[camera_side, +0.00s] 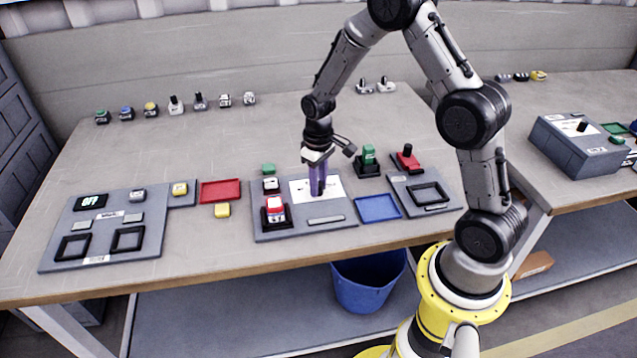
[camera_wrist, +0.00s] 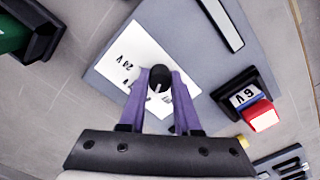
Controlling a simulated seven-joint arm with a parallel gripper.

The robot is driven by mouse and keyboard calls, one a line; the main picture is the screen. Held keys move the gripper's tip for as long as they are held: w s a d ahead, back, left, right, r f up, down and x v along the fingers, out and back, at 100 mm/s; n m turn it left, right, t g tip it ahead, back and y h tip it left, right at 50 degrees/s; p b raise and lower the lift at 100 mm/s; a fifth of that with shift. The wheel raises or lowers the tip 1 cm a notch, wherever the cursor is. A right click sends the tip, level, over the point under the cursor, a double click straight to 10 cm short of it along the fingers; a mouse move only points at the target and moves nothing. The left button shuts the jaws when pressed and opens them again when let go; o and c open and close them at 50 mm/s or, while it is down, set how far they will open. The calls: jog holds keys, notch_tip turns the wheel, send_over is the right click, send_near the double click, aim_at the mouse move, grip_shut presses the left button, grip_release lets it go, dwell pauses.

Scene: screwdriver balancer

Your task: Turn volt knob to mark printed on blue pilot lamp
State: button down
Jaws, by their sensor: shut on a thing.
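The volt knob (camera_wrist: 160,78) is black and round with a light pointer line, on a white dial card (camera_wrist: 135,50) printed with volt marks. "24 V" is readable; other marks are partly covered by my fingers. My gripper (camera_wrist: 160,84) has its purple fingers shut on the knob, one on each side.
A green part (camera_side: 369,154) and a red part (camera_side: 408,158) stand right. A blue tray (camera_side: 378,208) lies in front.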

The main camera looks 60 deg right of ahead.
jog(key=shift+m, duration=0.6)
jog(key=c, duration=0.6)
grip_release()
jog(key=shift+r, duration=0.1)
notch_tip(320, 180, up, 14)
jog(key=shift+f, duration=0.15)
